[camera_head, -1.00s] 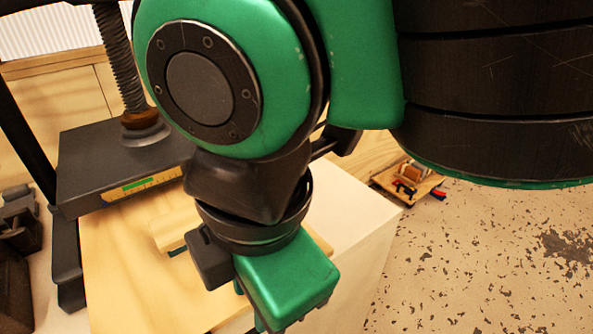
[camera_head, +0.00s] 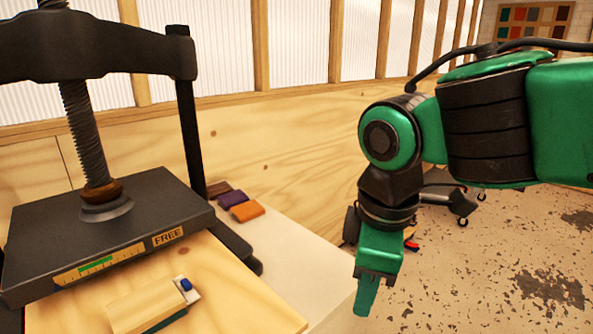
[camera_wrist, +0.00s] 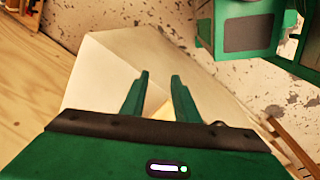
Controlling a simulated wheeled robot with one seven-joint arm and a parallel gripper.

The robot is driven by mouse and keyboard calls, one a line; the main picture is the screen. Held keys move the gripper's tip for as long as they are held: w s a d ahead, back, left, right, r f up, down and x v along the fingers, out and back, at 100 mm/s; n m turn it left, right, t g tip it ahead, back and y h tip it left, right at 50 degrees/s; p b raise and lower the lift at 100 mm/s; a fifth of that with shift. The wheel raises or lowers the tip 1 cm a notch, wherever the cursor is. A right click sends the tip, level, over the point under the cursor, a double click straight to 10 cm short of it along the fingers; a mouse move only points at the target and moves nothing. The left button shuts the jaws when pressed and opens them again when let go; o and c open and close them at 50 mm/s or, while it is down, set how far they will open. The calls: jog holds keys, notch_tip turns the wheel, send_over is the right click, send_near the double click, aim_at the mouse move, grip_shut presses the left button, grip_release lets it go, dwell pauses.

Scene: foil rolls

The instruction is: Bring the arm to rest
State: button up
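My gripper (camera_head: 367,290) hangs down at the end of my green and black arm, right of centre in the head view. It is beside the right edge of the white-topped bench, with speckled floor behind it. In the wrist view, the two green fingers of my gripper (camera_wrist: 160,88) stand apart with nothing held between them. The pale bench corner shows beyond them.
A black screw press (camera_head: 110,222) marked FREE stands on the bench at left. A wooden block (camera_head: 147,303) with a blue-tipped piece lies on the board before it. Purple, orange and brown blocks (camera_head: 247,211) lie near the plywood wall. Open floor is at right.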

jog(key=w+d+f+m, duration=0.25)
jog(key=d+m, duration=0.35)
jog(key=d, duration=0.6)
jog(key=s+d+f+m, duration=0.3)
jog(key=s+d+m, duration=0.2)
jog(key=d+m, duration=0.2)
jog(key=s+d+f+m+g, duration=0.1)
jog(key=s+d+f+m, duration=0.2)
jog(key=d, duration=0.8)
jog(key=s+m, duration=0.2)
jog(key=m, duration=0.2)
jog(key=shift+s+d+f+m+g, duration=0.25)
jog(key=shift+s+f+m+g, duration=0.05)
jog(key=shift+f+m, duration=0.1)
